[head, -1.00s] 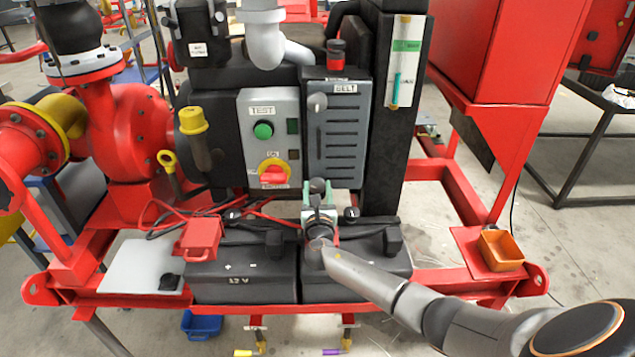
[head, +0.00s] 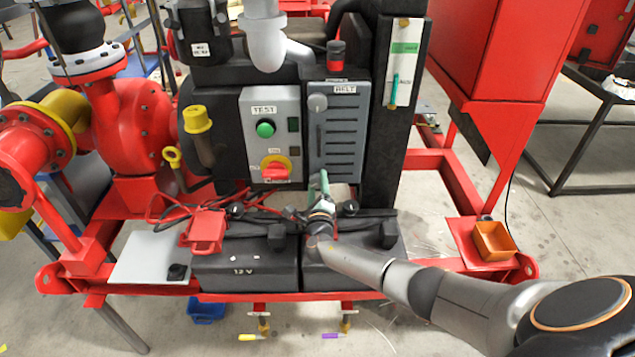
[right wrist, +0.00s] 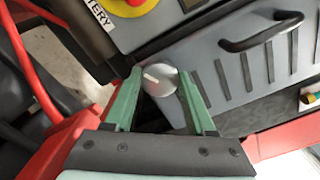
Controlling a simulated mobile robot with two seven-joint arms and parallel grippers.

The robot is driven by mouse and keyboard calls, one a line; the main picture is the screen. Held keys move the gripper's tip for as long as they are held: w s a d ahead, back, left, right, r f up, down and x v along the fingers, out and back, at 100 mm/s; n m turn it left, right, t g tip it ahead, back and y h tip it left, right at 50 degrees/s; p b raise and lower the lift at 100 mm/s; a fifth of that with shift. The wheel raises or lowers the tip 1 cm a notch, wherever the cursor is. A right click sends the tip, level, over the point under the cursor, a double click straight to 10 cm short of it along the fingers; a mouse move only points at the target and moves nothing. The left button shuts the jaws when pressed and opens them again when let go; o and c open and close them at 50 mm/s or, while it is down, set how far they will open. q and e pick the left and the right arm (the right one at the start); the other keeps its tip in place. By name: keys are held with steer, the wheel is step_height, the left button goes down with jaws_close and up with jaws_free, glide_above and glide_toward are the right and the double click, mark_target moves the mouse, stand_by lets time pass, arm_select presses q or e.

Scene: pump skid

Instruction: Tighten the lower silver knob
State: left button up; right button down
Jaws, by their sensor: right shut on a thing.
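The lower silver knob (right wrist: 159,79) is round with a white mark line and sits at the lower corner of the grey slotted belt cover (head: 338,150). In the right wrist view it lies between the green fingers of my right gripper (right wrist: 160,84), which is shut on it. In the head view my right gripper (head: 321,182) reaches up to the cover's lower edge and hides this knob. The upper silver knob (head: 317,102) shows at the cover's upper left. My left gripper is not in view.
An orange bin (head: 494,240) sits at the right.

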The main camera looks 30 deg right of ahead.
steer(key=n, duration=0.5)
steer(key=shift+n, duration=0.3)
steer(key=n, duration=0.4)
steer(key=shift+n, duration=0.4)
steer(key=shift+c, duration=1.1)
jaws_free()
steer(key=v, duration=1.2)
steer(key=shift+s+a, duration=0.15)
steer(key=shift+s, duration=0.05)
